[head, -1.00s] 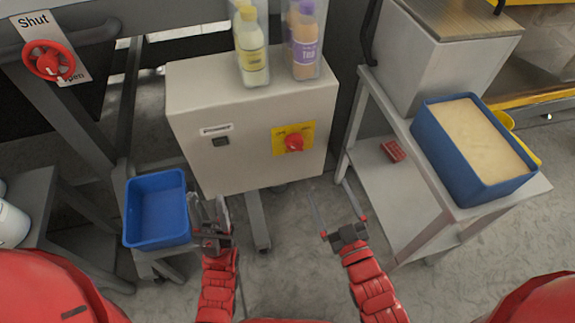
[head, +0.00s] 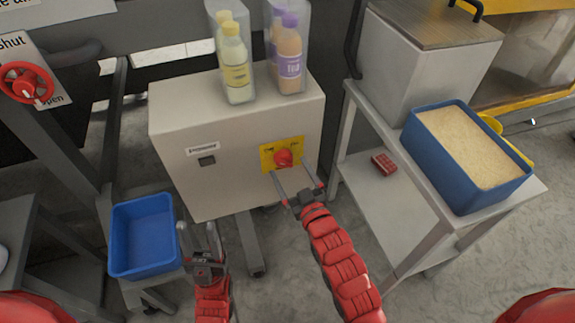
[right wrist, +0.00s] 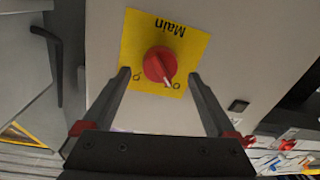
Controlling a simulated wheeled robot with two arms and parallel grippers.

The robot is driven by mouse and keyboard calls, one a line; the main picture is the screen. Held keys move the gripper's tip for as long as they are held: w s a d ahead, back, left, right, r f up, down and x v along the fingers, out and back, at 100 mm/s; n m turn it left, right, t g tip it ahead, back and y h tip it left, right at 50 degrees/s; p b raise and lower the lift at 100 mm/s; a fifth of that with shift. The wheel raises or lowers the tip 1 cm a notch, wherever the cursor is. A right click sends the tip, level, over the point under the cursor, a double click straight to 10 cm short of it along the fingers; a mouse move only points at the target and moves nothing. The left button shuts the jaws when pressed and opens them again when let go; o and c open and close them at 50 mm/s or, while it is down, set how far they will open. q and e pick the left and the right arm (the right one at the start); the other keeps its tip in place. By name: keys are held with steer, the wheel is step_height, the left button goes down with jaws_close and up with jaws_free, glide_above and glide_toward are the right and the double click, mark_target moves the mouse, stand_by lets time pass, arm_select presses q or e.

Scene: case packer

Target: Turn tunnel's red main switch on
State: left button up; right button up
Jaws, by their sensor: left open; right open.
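The red main switch (head: 283,158) is a round knob on a yellow plate (head: 267,153) on the front of the grey cabinet (head: 235,135). In the right wrist view the knob (right wrist: 159,65) sits centred beyond the fingertips, under the word "Main", with its pale pointer mark toward the lower right. My right gripper (head: 297,181) is open, just below and in front of the knob; its fingers straddle the knob's line without visibly touching it. My left gripper (head: 200,236) is open and empty, low in front of the cabinet beside the blue bin.
A blue bin (head: 115,240) stands left of the cabinet. Bottles in clear holders (head: 235,62) stand on the cabinet's top. At right, a cart (head: 400,185) carries a blue tub (head: 437,165) of pale granules. A red valve wheel (head: 26,83) is at far left.

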mark_target(284, 161)
steer(key=shift+x, duration=1.3)
steer(key=c, duration=1.4)
steer(key=shift+o, duration=0.2)
